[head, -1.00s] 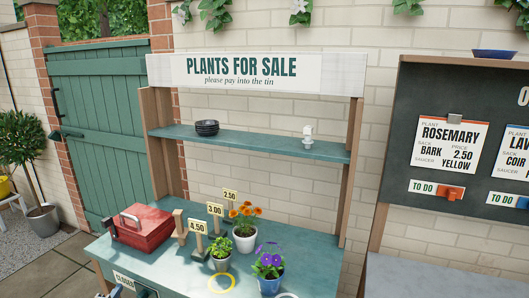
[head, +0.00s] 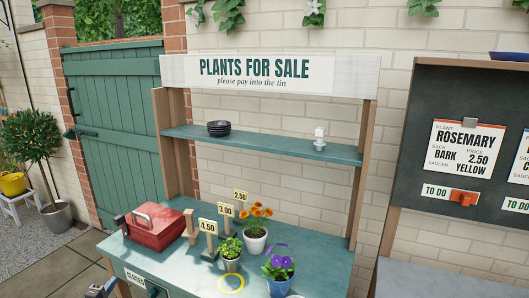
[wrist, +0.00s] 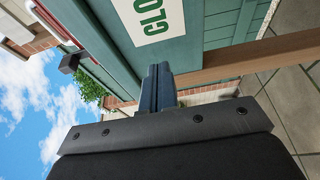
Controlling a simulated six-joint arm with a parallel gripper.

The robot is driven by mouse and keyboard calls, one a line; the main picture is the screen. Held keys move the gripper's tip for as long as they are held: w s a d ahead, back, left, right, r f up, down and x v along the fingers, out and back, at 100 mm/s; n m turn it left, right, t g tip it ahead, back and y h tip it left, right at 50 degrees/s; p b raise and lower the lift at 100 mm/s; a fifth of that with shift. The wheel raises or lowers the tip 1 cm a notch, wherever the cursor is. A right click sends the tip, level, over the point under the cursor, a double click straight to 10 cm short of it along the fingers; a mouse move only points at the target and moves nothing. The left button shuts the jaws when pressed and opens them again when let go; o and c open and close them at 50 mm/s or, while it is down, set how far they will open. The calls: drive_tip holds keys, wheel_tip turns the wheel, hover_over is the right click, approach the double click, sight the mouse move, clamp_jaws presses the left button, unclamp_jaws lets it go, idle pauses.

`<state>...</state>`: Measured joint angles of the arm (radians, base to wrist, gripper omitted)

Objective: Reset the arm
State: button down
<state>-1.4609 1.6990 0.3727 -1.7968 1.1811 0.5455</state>
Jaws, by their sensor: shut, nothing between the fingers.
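My gripper (wrist: 157,87) shows in the wrist view with its two fingers pressed together and nothing between them. It points towards the green stall front with the white "CLOSED" sign (wrist: 150,15), only partly in that view. In the head view a small dark part at the lower left edge (head: 100,290) looks like my gripper, beside the stall's front left corner. The same sign (head: 135,277) shows there on the stall front.
A shelf (head: 265,146) above holds dark bowls (head: 219,128). A rosemary card (head: 467,148) hangs on the board at right. Paving lies left of the stall.

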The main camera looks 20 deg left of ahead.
drive_tip(key=v, duration=0.8)
drive_tip(key=shift+s+d, duration=0.2)
drive_tip(key=shift+s, duration=0.15)
